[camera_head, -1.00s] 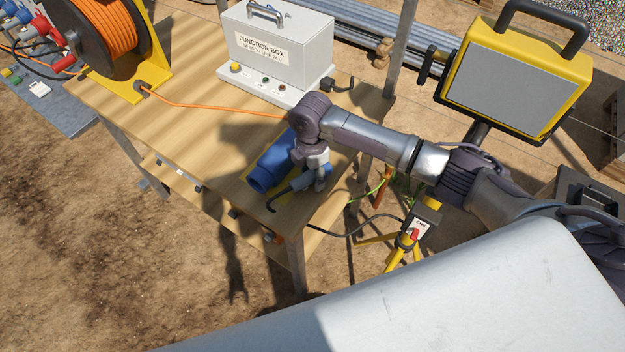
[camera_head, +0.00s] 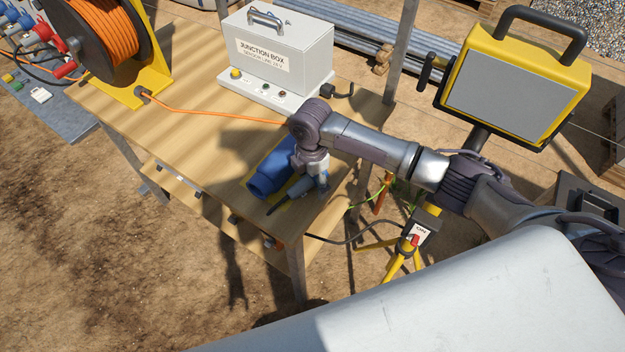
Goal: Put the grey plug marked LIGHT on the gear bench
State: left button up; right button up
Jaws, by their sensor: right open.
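My right gripper (camera_head: 312,180) points down at the near right corner of a wooden bench (camera_head: 205,135). It is open, and its fingers are partly hidden by its own wrist. A small grey plug-like piece (camera_head: 297,188) with a dark end lies right at the fingers. No marking on it is readable, and I cannot tell whether the fingers touch it. A large blue connector (camera_head: 268,175) lies just left of the gripper on a yellow patch. My left gripper is not in view.
A junction box (camera_head: 280,50) and an orange cable reel (camera_head: 105,40) stand on the bench. A yellow floodlight (camera_head: 515,85) on a tripod stands right of it. Coloured plugs lie on a grey surface (camera_head: 75,118) at far left.

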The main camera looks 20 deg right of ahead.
notch_tip(320, 180, up, 12)
jog(key=p, duration=1.2)
jog(key=s+a+f+m+t+y, duration=0.1)
jog(key=s+a+f+m+y, duration=0.15)
jog(key=s+a+m, duration=0.6)
jog(key=s+d+r+m+t+h, duration=0.1)
jog(key=s+d+r+m, duration=0.2)
jog(key=s+d+m, duration=0.35)
jog(key=s+d+r+m+t+h, duration=0.1)
jog(key=s+d+r+m+t, duration=0.2)
jog(key=s+d, duration=0.6)
notch_tip(320, 180, down, 32)
jog(key=s+a+m+g+b, duration=0.1)
jog(key=s+a+g+b, duration=0.15)
jog(key=b, duration=0.55)
jog(key=s+d+f+b, duration=0.1)
jog(key=s+f+b, duration=0.2)
jog(key=s+f, duration=0.5)
jog(key=s+d+f+g+b, duration=0.1)
jog(key=s+d+f+b, duration=0.1)
jog(key=s+f, duration=0.7)
notch_tip(320, 180, down, 8)
jog(key=shift+r+b, duration=0.2)
jog(key=shift+b, duration=0.45)
